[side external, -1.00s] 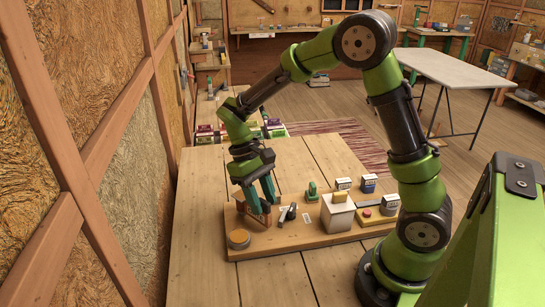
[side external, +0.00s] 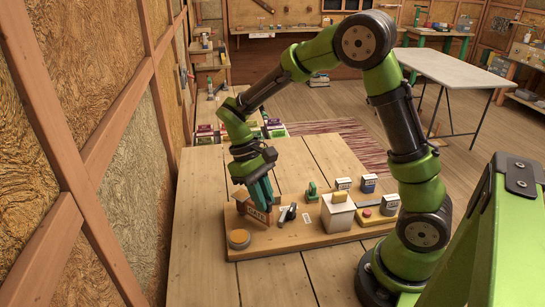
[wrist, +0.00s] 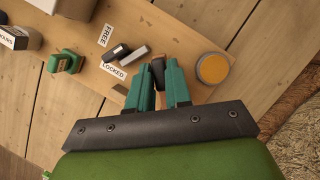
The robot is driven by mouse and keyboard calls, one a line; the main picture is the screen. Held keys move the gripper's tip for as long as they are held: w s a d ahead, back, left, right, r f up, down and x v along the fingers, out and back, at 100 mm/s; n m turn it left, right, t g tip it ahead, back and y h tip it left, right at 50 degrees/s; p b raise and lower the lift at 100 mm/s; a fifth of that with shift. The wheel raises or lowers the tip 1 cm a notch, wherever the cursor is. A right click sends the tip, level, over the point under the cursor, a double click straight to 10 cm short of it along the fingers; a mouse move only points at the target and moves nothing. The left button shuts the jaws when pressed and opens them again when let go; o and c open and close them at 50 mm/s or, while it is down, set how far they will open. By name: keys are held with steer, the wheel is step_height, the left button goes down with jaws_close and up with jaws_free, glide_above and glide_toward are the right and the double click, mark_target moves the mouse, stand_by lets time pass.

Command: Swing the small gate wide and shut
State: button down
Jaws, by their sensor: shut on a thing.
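The small wooden gate (side external: 258,217), marked GATE, stands at the left end of a wooden board (side external: 290,237). My gripper (side external: 265,204) points down at the gate, with its teal fingers close together on the gate's upper part. In the wrist view my gripper (wrist: 159,92) has a narrow brown piece of the gate (wrist: 158,68) between its fingertips. The fingers hide much of the gate there, so how far it is swung is hard to tell.
A round orange-topped knob (side external: 238,238) sits close to the gate. A dark-and-grey latch (wrist: 127,53) lies between FREE and LOCKED labels. A green part (side external: 312,191) and a white box (side external: 337,213) stand farther right. The bare table left of the board is free.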

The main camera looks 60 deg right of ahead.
mark_target(244, 194)
steer(key=d+n+h, duration=0.1)
steer(key=n, duration=0.1)
steer(key=d+n, duration=0.1)
steer(key=n, duration=0.1)
steer(key=shift+w+d+n+h, duration=0.2)
steer(key=shift+d+n+h, duration=0.2)
steer(key=shift+w+d+f+n+t+h, duration=0.1)
steer(key=shift+w+d+n+t+h, duration=0.25)
steer(key=shift+n, duration=0.5)
steer(key=shift+w+d+n+t+h, duration=0.2)
steer(key=shift+d+n, duration=0.3)
steer(key=shift+n, duration=0.4)
steer(key=shift+w+d+f+n+t+h, duration=0.15)
steer(key=shift+d+n+h, duration=0.25)
steer(key=shift+n, duration=0.45)
steer(key=shift+w+d+r, duration=0.1)
steer(key=c, duration=1.1)
jaws_free()
steer(key=shift+r, duration=0.1)
steer(key=v, duration=1.7)
steer(key=shift+d, duration=0.1)
